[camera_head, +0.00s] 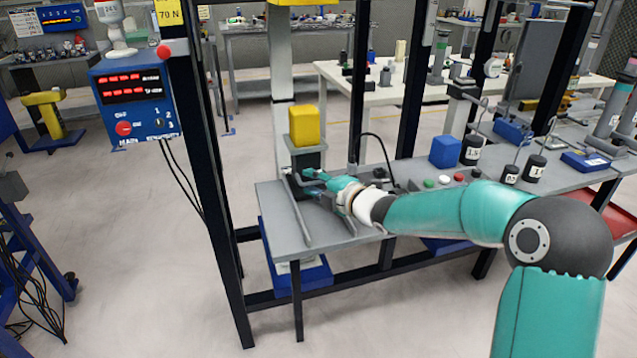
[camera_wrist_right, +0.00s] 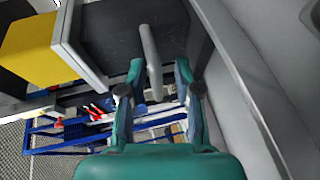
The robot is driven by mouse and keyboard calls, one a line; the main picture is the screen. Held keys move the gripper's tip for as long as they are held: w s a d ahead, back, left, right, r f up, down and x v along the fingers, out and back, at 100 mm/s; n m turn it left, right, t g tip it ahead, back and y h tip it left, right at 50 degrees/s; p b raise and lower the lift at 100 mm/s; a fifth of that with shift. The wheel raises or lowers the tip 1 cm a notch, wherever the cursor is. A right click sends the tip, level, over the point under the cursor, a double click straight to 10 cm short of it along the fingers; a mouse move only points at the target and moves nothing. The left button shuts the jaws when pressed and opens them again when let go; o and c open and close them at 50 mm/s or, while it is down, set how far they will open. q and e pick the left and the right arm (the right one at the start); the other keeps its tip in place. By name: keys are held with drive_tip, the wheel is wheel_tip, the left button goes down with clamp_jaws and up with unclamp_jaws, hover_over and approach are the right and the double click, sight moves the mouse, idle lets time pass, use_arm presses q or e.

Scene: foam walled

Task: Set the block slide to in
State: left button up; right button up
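The block slide shows in the head view as a dark block (camera_head: 308,160) on the grey table, with a yellow block (camera_head: 303,126) above it and metal rails running toward the table's front edge. In the right wrist view the dark block (camera_wrist_right: 125,35) is at the upper left, with the yellow part (camera_wrist_right: 35,50) beyond it. A grey bar handle (camera_wrist_right: 150,60) stands out from it. My right gripper (camera_wrist_right: 160,75) is open, its teal fingers on either side of the bar, with a gap visible at least on the right. It also shows at the slide in the head view (camera_head: 312,178). My left gripper is not in view.
Black frame posts (camera_head: 205,170) stand left of and behind the grey table (camera_head: 275,215). To the right on the bench are push buttons (camera_head: 445,179), a blue block (camera_head: 445,152) and black weights (camera_head: 472,150). A blue control box (camera_head: 130,98) hangs at the left.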

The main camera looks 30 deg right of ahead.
drive_tip(key=shift+s+r, duration=0.1)
drive_tip(key=shift+s, duration=0.05)
drive_tip(key=shift+s, duration=0.1)
drive_tip(key=shift+s+d+r, duration=0.1)
drive_tip(key=shift+s, duration=0.15)
drive_tip(key=v, duration=1.1)
drive_tip(key=shift+s, duration=0.1)
